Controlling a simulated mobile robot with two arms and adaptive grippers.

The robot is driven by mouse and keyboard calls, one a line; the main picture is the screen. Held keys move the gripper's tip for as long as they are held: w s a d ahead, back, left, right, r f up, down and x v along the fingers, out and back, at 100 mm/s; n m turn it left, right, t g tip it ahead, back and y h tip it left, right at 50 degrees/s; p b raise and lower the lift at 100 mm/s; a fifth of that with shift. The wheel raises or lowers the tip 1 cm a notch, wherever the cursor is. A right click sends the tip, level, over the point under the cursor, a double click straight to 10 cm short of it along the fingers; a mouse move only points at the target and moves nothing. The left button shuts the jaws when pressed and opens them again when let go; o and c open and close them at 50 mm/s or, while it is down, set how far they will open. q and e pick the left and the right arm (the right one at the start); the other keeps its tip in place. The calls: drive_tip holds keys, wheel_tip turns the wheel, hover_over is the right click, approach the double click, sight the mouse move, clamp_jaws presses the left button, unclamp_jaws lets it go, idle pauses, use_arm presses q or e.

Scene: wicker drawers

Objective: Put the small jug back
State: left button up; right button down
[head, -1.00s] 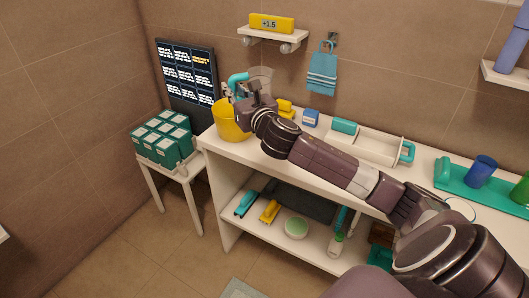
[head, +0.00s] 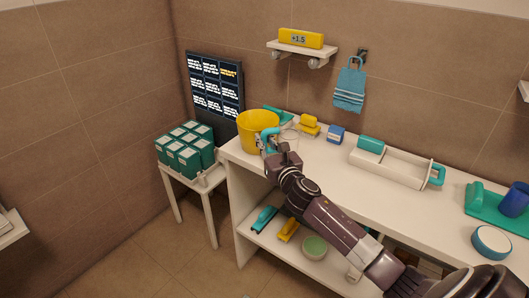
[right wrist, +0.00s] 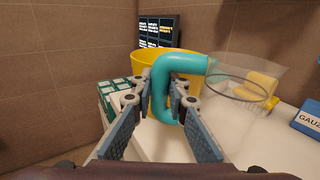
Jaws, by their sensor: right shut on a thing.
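The small jug has a clear body (head: 289,140) and a teal handle (head: 268,131). It is low over the left end of the white counter, just right of the yellow bucket (head: 257,128); I cannot tell whether its base touches the counter. My right gripper (head: 269,147) is shut on the handle. In the right wrist view the handle (right wrist: 193,63) passes between the fingers (right wrist: 160,100), and the clear body (right wrist: 243,85) reaches to the right, upright as far as I can tell. My left gripper is out of view.

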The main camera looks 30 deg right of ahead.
drive_tip(key=shift+f+b, duration=0.4)
drive_tip(key=shift+f, duration=1.4)
drive_tip(key=shift+f, duration=0.1)
drive_tip(key=c, duration=2.3)
unclamp_jaws()
drive_tip(key=shift+f, duration=0.1)
drive_tip(key=shift+c, duration=0.2)
drive_tip(key=o, duration=0.5)
drive_tip(key=shift+c, duration=0.2)
drive_tip(key=shift+r, duration=0.25)
drive_tip(key=s+a, duration=0.2)
drive_tip(key=s, duration=1)
drive_tip(key=shift+a+b, duration=0.15)
drive_tip(key=shift+b, duration=0.2)
